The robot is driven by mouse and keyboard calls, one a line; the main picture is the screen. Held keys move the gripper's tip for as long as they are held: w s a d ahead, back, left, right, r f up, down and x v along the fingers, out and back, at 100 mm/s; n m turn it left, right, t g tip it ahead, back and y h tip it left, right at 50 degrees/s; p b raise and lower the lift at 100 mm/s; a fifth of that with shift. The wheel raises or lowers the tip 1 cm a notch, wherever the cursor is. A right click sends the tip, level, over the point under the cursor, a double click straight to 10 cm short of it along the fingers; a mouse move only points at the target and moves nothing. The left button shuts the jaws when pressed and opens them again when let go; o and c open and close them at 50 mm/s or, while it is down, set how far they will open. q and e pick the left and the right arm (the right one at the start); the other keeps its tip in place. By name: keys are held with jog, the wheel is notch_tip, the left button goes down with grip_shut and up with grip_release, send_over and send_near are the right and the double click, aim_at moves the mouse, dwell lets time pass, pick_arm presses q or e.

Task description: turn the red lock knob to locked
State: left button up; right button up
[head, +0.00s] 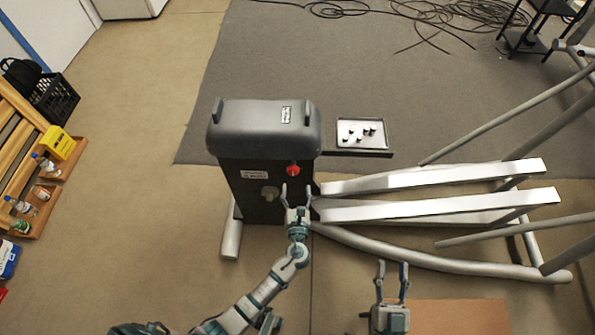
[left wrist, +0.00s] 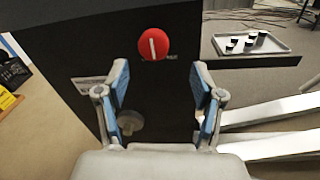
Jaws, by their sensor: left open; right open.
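The red lock knob (head: 293,170) is on the front face of the dark machine housing (head: 232,180). In the left wrist view the round red knob (left wrist: 153,43) has a white line that stands nearly upright. My left gripper (head: 297,188) is open, just below the knob in the head view. In the left wrist view its two fingers (left wrist: 160,85) are spread, with the knob beyond their tips and between them; they look apart from it. My right gripper (head: 392,268) is open and empty over the floor at the lower right.
A pale round knob (head: 269,193) sits lower left on the same face. A tray (head: 362,133) with several small dark-topped pieces is at the housing's right. Light metal rails (head: 440,178) extend right. A wooden shelf (head: 40,195) with bottles stands far left.

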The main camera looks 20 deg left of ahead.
aim_at(293, 174)
pick_arm(q)
jog(key=x, duration=0.2)
jog(key=b+x, duration=0.1)
jog(key=x, duration=0.1)
jog(key=a+x, duration=0.1)
jog(key=x, duration=0.2)
jog(key=shift+s+a+f, duration=0.1)
jog(key=shift+s+f, duration=0.2)
jog(key=shift+f, duration=0.05)
jog(key=shift+w+a, duration=0.15)
jog(key=shift+w, duration=0.15)
jog(key=shift+w+r, duration=0.1)
jog(key=shift+w, duration=0.05)
jog(key=shift+d+r, duration=0.15)
jog(key=shift+d, duration=0.3)
jog(key=shift+a, duration=0.15)
jog(key=c, duration=0.7)
jog(key=shift+a, duration=0.15)
jog(key=c, duration=0.4)
jog(key=shift+c, duration=0.2)
pick_arm(e)
jog(key=s+r+t, duration=0.2)
jog(key=r+t, duration=0.1)
jog(key=shift+s+a+r, duration=0.1)
jog(key=shift+a+r, duration=0.1)
jog(key=shift+a, duration=0.2)
